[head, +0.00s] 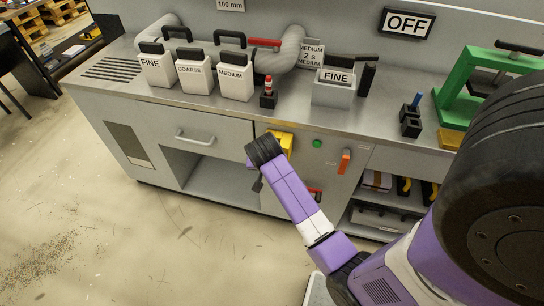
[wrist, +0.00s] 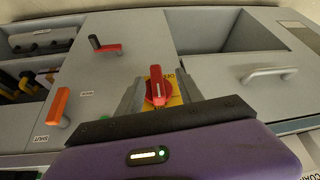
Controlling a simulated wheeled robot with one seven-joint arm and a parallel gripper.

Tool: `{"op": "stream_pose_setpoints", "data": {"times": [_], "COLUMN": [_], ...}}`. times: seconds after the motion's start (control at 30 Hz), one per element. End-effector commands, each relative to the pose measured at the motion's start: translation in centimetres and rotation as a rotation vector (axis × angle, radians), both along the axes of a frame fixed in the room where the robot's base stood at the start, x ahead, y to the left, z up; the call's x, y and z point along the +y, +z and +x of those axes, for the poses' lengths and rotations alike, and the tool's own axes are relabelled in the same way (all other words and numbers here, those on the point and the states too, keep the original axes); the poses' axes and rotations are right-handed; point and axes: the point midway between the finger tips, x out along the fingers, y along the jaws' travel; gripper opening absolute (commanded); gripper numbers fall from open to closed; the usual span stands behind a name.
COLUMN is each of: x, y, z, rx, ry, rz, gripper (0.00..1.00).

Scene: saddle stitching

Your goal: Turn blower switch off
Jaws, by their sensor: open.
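The blower switch is a red rotary knob (wrist: 156,90) on a yellow plate (wrist: 174,92) on the cabinet front. In the wrist view its grip stands roughly upright, and part of an "OFF" marking shows to its right. In the head view part of the yellow plate (head: 285,141) shows behind my wrist, and the knob is hidden. My gripper (wrist: 160,80) is open, with one grey finger on each side of the knob. Small gaps seem to show between fingers and knob; contact is unclear. The lower part of the plate is hidden by my gripper's body.
An orange handle (head: 345,161), a green button (head: 317,144) and a red lever (wrist: 105,48) are on the same cabinet front. A drawer handle (wrist: 270,75) and an open compartment lie to one side. A wall sign (head: 406,22) reads "OFF".

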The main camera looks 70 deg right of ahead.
Motion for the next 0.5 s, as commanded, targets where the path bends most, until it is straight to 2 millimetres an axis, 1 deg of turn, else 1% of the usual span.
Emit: {"op": "stream_pose_setpoints", "data": {"times": [0.03, 0.1, 0.27, 0.37, 0.5], "x": [-1.1, -1.9, -2.7, -3.0, -3.6], "y": [1.3, 2.1, 3.2, 3.1, 1.6], "z": [0.4, 0.4, 0.4, 0.4, 0.4], "rx": [0.004, 0.015, 0.029, 0.033, 0.035], "ry": [-0.055, -0.114, -0.188, -0.205, -0.207], "rz": [0.023, 0.052, 0.093, 0.101, 0.104], "gripper": [0.44, 0.44, 0.44, 0.44, 0.44]}}
